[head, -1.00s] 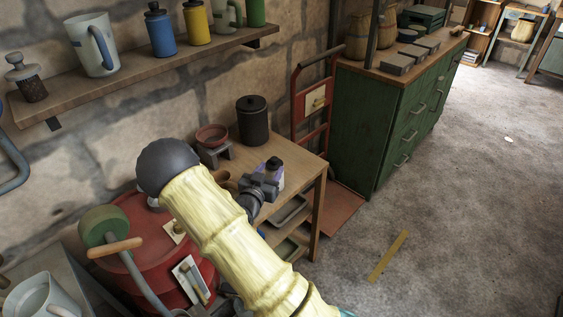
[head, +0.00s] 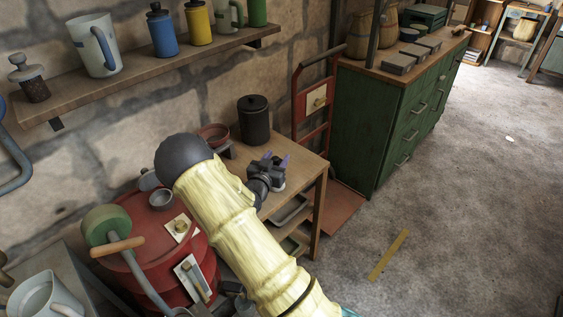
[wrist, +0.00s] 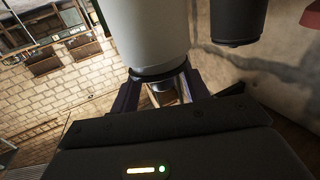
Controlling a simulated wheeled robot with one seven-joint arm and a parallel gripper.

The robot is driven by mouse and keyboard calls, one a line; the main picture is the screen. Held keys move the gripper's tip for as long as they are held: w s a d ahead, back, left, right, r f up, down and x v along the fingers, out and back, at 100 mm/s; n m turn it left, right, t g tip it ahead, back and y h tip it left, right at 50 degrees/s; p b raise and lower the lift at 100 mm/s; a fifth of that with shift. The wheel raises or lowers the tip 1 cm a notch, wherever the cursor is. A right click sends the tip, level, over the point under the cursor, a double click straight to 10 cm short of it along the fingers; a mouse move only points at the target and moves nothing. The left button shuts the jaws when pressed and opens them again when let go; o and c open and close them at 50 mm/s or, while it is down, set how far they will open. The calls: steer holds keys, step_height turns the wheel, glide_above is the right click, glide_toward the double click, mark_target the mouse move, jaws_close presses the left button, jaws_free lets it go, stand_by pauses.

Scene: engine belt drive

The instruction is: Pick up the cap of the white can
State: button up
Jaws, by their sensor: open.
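The white can (head: 279,187) stands on the wooden table, mostly hidden behind my gripper in the head view. In the wrist view the can (wrist: 150,35) is a large pale cylinder just past the fingers. Its dark cap (wrist: 153,75) shows as a dark band at the can's end, between the fingers. My gripper (head: 275,159) is open, with its purple fingers on either side of the can's top. In the wrist view the gripper (wrist: 160,88) shows a gap between the fingers; I cannot tell whether either finger touches the cap.
A dark lidded canister (head: 254,120) stands behind the can on the table (head: 311,165). A red drum (head: 140,240) is at lower left. The green cabinet (head: 375,135) and open floor lie to the right.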

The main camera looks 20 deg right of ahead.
mark_target(276, 158)
jaws_close()
stand_by(0.3)
step_height(276, 158, up, 10)
stand_by(0.6)
stand_by(0.4)
